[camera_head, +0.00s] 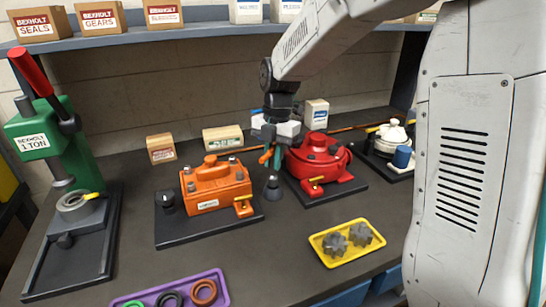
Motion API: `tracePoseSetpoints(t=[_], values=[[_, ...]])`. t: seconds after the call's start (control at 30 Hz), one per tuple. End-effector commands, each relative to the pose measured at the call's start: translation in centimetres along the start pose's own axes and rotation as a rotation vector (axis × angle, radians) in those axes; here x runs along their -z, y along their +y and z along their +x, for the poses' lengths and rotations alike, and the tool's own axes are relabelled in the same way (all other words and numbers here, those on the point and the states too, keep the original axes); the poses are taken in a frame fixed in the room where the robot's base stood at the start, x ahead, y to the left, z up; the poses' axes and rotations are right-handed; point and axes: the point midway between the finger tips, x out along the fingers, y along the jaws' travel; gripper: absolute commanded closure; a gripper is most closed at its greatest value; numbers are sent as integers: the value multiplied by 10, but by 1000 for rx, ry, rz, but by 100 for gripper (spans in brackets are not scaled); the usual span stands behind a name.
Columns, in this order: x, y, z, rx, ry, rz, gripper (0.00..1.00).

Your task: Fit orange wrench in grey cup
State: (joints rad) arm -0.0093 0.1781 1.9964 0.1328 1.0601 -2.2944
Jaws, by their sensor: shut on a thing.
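My gripper (272,153) hangs in front of the red motor's left side. It is shut on the orange wrench (265,157), a small orange piece partly hidden by the fingers. A dark grey cup (272,188) stands below the gripper, at the left end of the red motor's base. The wrench is above the cup and looks apart from it; the exact gap and alignment are hard to tell.
The orange motor (215,187) stands left, with a black cup (167,201) on its base. The red motor (318,157) is close on the right. A yellow tray (318,240) with grey gears and a purple tray (222,290) with rings lie in front. A green press (45,140) stands far left.

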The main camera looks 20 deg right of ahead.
Motion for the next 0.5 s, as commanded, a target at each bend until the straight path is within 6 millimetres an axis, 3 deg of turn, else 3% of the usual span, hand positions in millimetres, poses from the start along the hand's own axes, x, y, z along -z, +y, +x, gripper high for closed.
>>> tracePoseSetpoints(t=[0.5], values=[[-2, 0, 13, 0, 0, 0, 100]])
